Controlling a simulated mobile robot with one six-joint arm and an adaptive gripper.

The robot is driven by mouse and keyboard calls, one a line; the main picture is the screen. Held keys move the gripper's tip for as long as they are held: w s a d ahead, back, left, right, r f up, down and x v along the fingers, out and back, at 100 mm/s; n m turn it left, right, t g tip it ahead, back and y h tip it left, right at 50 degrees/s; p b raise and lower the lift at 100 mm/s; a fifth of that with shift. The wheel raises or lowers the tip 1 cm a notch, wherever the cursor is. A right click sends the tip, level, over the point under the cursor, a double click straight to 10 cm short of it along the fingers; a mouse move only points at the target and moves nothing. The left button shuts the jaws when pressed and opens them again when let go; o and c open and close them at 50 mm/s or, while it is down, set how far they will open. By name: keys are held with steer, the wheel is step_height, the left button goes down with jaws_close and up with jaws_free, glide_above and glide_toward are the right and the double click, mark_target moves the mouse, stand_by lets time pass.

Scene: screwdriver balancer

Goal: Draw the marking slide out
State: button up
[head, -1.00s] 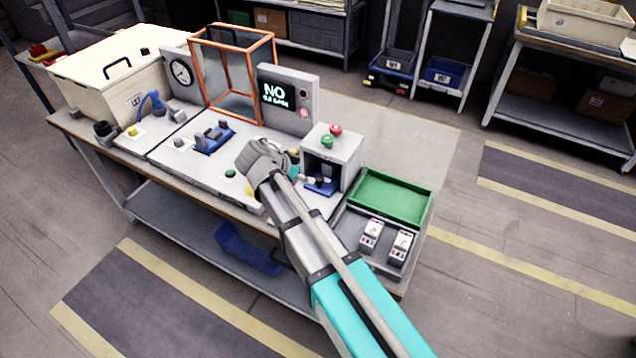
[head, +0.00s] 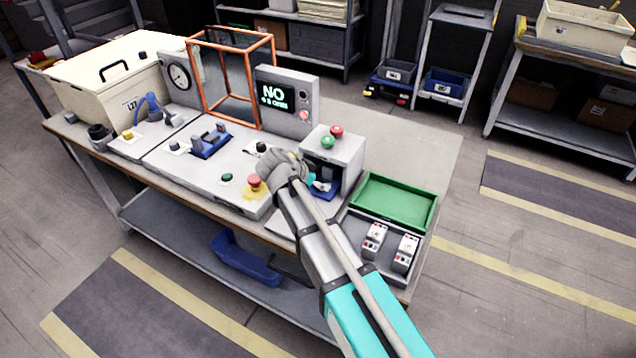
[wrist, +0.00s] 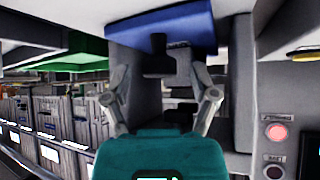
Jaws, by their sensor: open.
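The marking slide (head: 329,190) is a blue plate low in the open front of the grey marking station (head: 345,148), partly hidden by my arm in the head view. In the wrist view, the blue slide (wrist: 190,30) is at the top, with a dark upright block or handle (wrist: 158,62) in front of it. My gripper (wrist: 160,78) is open, with one finger on each side of that dark block. I cannot tell whether either finger touches it. In the head view, my gripper's fingertips are largely hidden at the station's front.
Green and red buttons (head: 332,136) top the station. A red emergency button (head: 254,181) is left of my arm. A screen (head: 276,96) reading "NO" stands behind.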

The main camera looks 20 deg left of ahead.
jaws_close()
stand_by(0.3)
steer(key=shift+s+d, duration=0.1)
steer(key=shift+d, duration=0.05)
